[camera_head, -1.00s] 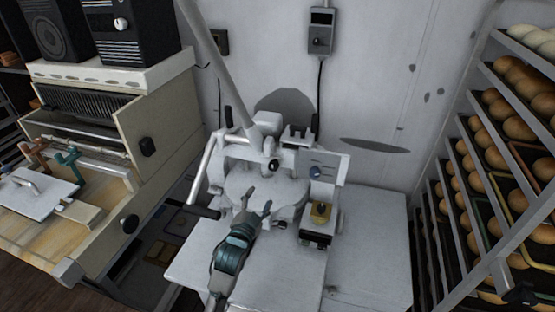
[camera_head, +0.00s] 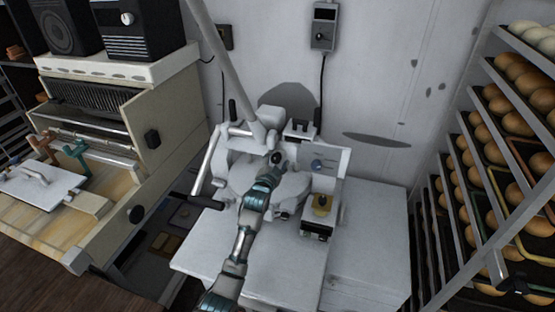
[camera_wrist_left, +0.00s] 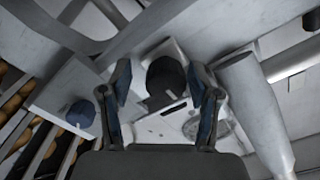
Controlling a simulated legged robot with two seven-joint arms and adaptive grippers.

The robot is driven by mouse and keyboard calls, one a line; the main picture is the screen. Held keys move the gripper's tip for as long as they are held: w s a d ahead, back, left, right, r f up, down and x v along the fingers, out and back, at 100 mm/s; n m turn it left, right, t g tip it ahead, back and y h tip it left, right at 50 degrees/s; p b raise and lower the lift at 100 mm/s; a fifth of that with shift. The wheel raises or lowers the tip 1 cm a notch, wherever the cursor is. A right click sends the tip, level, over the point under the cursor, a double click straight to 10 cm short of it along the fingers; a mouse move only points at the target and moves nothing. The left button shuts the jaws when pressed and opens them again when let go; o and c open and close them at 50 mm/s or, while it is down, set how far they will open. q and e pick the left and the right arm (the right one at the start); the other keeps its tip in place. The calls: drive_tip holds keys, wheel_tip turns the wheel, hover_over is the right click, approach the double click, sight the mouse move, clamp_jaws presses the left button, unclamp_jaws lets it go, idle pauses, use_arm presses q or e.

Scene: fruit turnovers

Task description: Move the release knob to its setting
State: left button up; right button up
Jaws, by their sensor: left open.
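A white machine (camera_head: 335,190) stands on the white table by the wall. A black round knob (camera_head: 277,156) sits on its front, and a blue knob (camera_head: 317,165) sits to the right on its panel. I cannot read which is labelled as release. My left gripper (camera_head: 274,168) is at the black knob and partly covers it. In the left wrist view the two fingers stand open, one on each side of the black knob (camera_wrist_left: 166,78), with gaps showing; contact cannot be told. The blue knob (camera_wrist_left: 80,113) is left of the fingers there. My right gripper is not seen.
A long slanted bar (camera_head: 222,60) rises from the machine. A black-ended handle (camera_head: 205,201) sticks out at left. A yellow-topped block (camera_head: 322,203) is below the blue knob. A bread rack (camera_head: 480,190) stands right. The white table (camera_head: 375,230) is clear at right.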

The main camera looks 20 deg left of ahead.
sight(292, 155)
use_arm(q)
drive_tip(key=shift+w, duration=0.15)
drive_tip(key=shift+a, duration=0.3)
drive_tip(key=shift+c, duration=1.3)
drive_tip(key=shift+a, duration=0.2)
clamp_jaws()
drive_tip(key=d+p, duration=0.1)
drive_tip(key=d, duration=0.3)
drive_tip(key=shift+d+r, duration=0.1)
drive_tip(key=shift+d, duration=0.3)
drive_tip(key=shift+a, duration=0.1)
drive_tip(key=shift+o, duration=1.1)
unclamp_jaws()
drive_tip(key=shift+o, duration=0.2)
drive_tip(key=shift+d, duration=0.4)
